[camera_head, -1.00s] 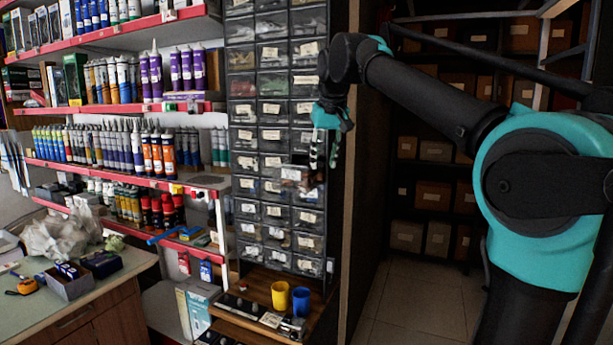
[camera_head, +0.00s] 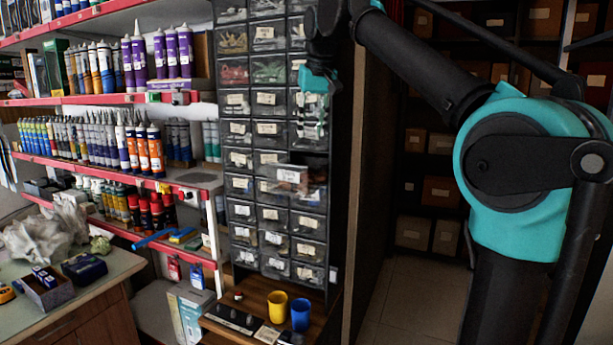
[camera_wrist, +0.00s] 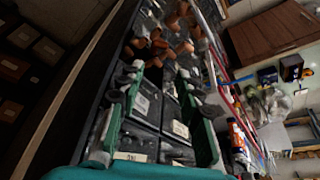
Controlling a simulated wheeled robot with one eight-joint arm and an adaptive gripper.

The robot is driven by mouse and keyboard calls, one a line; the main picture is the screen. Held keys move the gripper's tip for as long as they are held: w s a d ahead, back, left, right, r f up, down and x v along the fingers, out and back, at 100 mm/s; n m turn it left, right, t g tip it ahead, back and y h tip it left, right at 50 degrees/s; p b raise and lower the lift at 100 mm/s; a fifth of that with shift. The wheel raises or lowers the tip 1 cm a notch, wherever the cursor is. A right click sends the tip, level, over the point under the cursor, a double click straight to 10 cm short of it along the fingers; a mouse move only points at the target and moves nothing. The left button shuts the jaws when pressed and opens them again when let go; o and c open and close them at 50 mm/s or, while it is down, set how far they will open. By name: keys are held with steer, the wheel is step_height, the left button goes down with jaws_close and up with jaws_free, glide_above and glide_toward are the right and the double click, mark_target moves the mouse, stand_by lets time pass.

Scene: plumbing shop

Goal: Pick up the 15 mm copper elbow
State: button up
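Several copper fittings (camera_wrist: 165,42) lie in a pulled-out clear drawer of the cabinet, seen in the wrist view beyond my fingertips. Some look bent like elbows; I cannot tell which is 15 mm. In the head view the pulled-out drawer (camera_head: 312,192) juts from the cabinet with a reddish-brown tint at its front, its contents unclear. My gripper (camera_wrist: 160,78) is open, its two green-and-grey fingers spread with nothing held between them. In the head view my gripper (camera_head: 312,118) hangs above the open drawer, against the right side of the cabinet.
The drawer cabinet (camera_head: 238,158) has several labelled shut drawers around the open one. A yellow cup (camera_head: 277,306) and a blue cup (camera_head: 301,310) stand on the wooden ledge below. Red-edged shelves (camera_head: 110,98) of tubes stand left.

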steer(key=x, duration=0.8)
steer(key=shift+f, duration=0.25)
steer(key=shift+s+d+x, duration=0.1)
steer(key=shift+s+x, duration=0.05)
steer(key=shift+x, duration=1.2)
steer(key=shift+s+d+x, duration=0.1)
steer(key=shift+s+x, duration=0.05)
steer(key=shift+x, duration=1.25)
steer(key=shift+f, duration=0.1)
steer(key=c, duration=0.6)
